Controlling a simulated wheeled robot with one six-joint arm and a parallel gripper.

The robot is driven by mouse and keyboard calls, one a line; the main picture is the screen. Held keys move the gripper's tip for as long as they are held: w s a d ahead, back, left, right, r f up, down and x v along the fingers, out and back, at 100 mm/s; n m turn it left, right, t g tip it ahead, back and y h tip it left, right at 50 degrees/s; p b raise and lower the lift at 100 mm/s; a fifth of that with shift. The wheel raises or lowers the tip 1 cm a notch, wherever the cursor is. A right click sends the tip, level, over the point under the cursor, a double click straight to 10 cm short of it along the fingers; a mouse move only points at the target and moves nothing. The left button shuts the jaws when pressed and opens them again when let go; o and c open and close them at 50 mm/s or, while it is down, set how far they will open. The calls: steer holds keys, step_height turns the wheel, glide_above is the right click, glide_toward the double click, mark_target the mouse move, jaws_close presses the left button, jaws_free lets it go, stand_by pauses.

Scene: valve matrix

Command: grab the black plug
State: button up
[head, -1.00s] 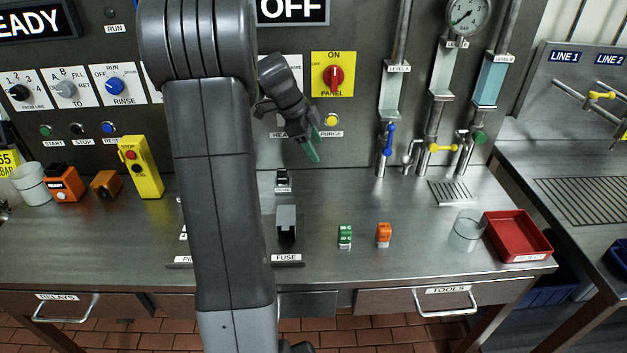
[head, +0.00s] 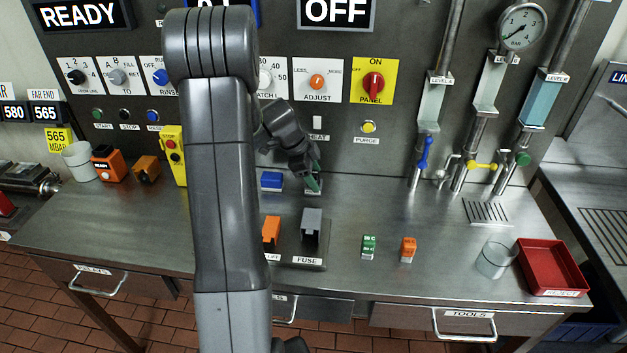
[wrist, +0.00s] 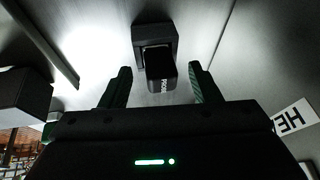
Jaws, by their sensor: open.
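The black plug (wrist: 161,84) sits in a dark square socket (wrist: 154,36) in the wrist view. Small pale lettering shows on its side. My gripper (wrist: 160,72) is open, with one green-padded finger on each side of the plug and a visible gap on both sides. In the head view my gripper (head: 313,184) is low over the back of the bench, at the plug's place. There it hides most of the plug and its socket.
A grey fuse block (head: 311,226) and an orange block (head: 271,230) stand in front of my gripper. A blue block (head: 271,181) is to its left. Green (head: 369,247) and orange (head: 407,249) connectors stand farther right, before a glass (head: 495,260) and red tray (head: 550,267).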

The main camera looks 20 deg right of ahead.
steer(key=shift+c, duration=0.5)
steer(key=c, duration=1)
